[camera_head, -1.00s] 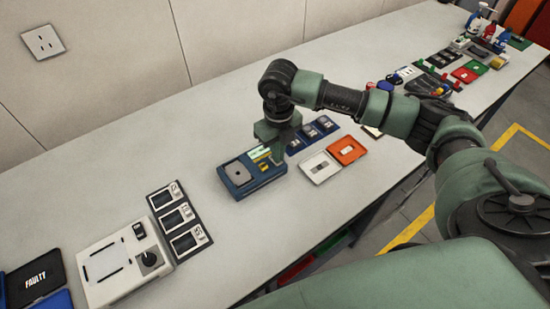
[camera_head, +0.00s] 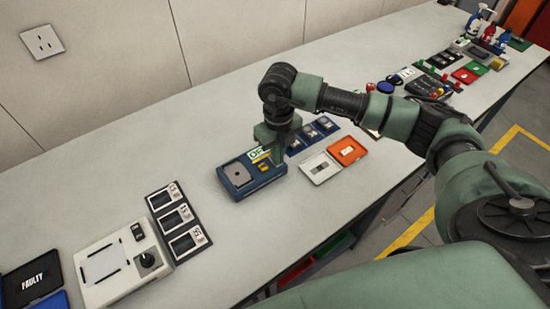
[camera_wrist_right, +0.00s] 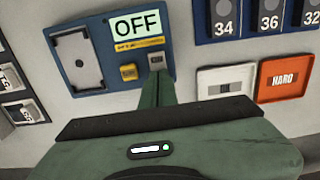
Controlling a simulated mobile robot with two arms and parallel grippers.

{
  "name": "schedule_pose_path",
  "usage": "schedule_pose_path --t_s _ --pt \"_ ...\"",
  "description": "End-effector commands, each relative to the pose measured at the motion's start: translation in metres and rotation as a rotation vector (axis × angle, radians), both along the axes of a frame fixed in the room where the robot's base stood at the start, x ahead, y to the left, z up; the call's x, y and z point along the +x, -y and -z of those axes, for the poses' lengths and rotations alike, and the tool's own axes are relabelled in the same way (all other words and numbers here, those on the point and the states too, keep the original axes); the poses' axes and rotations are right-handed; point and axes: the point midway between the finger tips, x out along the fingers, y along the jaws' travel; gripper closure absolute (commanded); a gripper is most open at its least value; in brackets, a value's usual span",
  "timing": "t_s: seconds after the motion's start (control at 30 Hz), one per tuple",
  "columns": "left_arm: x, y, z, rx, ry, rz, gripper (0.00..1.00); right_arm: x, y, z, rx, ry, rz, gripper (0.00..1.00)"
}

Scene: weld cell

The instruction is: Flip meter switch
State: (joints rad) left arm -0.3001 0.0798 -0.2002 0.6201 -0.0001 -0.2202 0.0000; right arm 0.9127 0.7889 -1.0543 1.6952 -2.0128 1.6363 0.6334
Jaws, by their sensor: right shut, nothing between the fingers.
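The blue meter (camera_head: 232,190) lies on the bench in the middle of the head view. In the right wrist view the meter (camera_wrist_right: 81,89) has a grey plate, a lit display (camera_wrist_right: 137,23) reading OFF, a yellow button (camera_wrist_right: 129,72) and a small grey switch (camera_wrist_right: 156,61). My right gripper (camera_head: 278,158) is shut and empty, pointing down at the meter's right part. In the wrist view the right gripper's (camera_wrist_right: 157,84) fingertips are just below the switch; I cannot tell whether they touch it. My left gripper is not in view.
A white tray (camera_head: 320,178) and an orange tray marked HARD (camera_wrist_right: 286,97) lie right of the meter. A blue rack of numbered blocks (camera_wrist_right: 262,35) is behind them. A white control box (camera_head: 122,288) and a dark three-slot rack (camera_head: 163,212) stand left. Bench between is clear.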

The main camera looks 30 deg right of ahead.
Motion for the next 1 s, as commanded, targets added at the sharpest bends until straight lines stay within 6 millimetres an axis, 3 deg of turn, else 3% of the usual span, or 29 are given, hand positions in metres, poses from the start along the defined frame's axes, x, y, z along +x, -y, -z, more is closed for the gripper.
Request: schedule_pose_path --t_s 0.8,1.0 --pt "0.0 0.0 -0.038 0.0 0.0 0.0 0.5 0.0 0.0 -0.065 0.0 0.0 -0.001 1.0" --pt "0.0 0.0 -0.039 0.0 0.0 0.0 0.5 -0.001 0.0 -0.068 0.0 -0.002 0.0 1.0"
